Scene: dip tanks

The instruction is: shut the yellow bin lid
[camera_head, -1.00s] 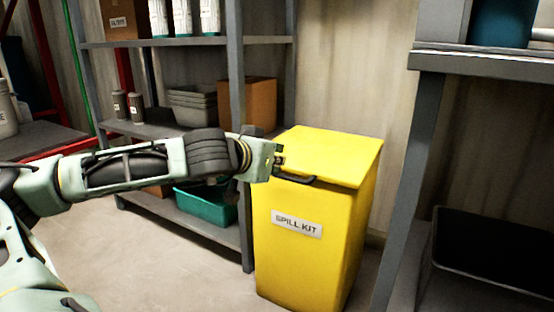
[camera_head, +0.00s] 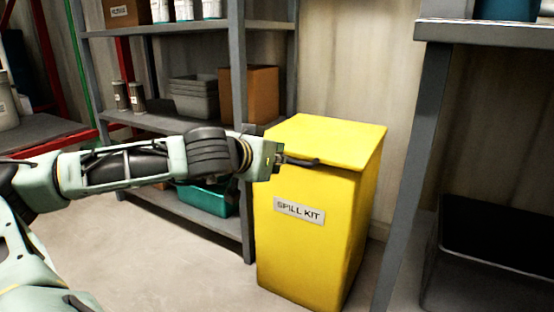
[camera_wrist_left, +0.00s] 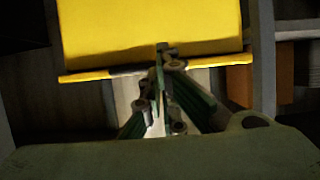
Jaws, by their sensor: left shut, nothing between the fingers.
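The yellow bin (camera_head: 305,245) with a "SPILL KIT" label stands on the floor in the middle of the head view. Its yellow lid (camera_head: 330,138) lies flat across the top, and I see no open gap along its front edge. A dark handle (camera_head: 303,161) is at the lid's front. My left gripper (camera_head: 281,159) is at the left end of this handle, shut and empty; I cannot tell whether it touches. In the left wrist view, the shut fingers (camera_wrist_left: 164,56) overlap the edge of the yellow lid (camera_wrist_left: 150,28). My right gripper is not in view.
A grey shelf unit (camera_head: 240,95) stands behind and left of the bin, with a teal tub (camera_head: 207,200) low down and a brown box (camera_head: 248,94) above. Another grey rack (camera_head: 415,150) stands close on the right. The floor in front is clear.

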